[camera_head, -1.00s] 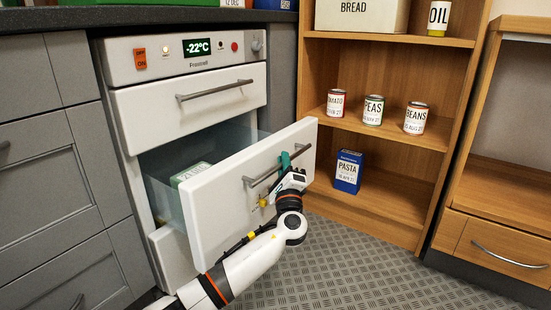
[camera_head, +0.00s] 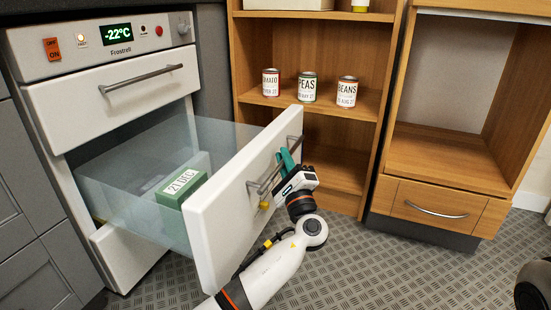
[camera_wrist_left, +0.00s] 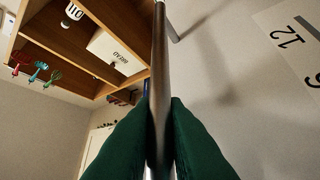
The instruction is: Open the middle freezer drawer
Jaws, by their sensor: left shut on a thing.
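The freezer's middle drawer (camera_head: 225,228) stands far out from the body, with clear side walls and a white front. A green box labelled 21 DEC (camera_head: 181,187) lies inside it. My left gripper (camera_head: 287,162) is at the drawer's bar handle (camera_head: 262,183). In the left wrist view its green fingers (camera_wrist_left: 161,125) are shut on the handle bar (camera_wrist_left: 160,70), one on each side. The top drawer (camera_head: 115,95) is shut. The bottom drawer (camera_head: 128,255) shows partly below the middle one. My right gripper is not in view.
A wooden shelf (camera_head: 240,70) with tomato, peas (camera_head: 307,88) and beans (camera_head: 347,92) cans stands behind the open drawer. A low wooden cabinet (camera_head: 437,208) is to the right. The patterned floor (camera_head: 390,270) to the right of my arm is clear.

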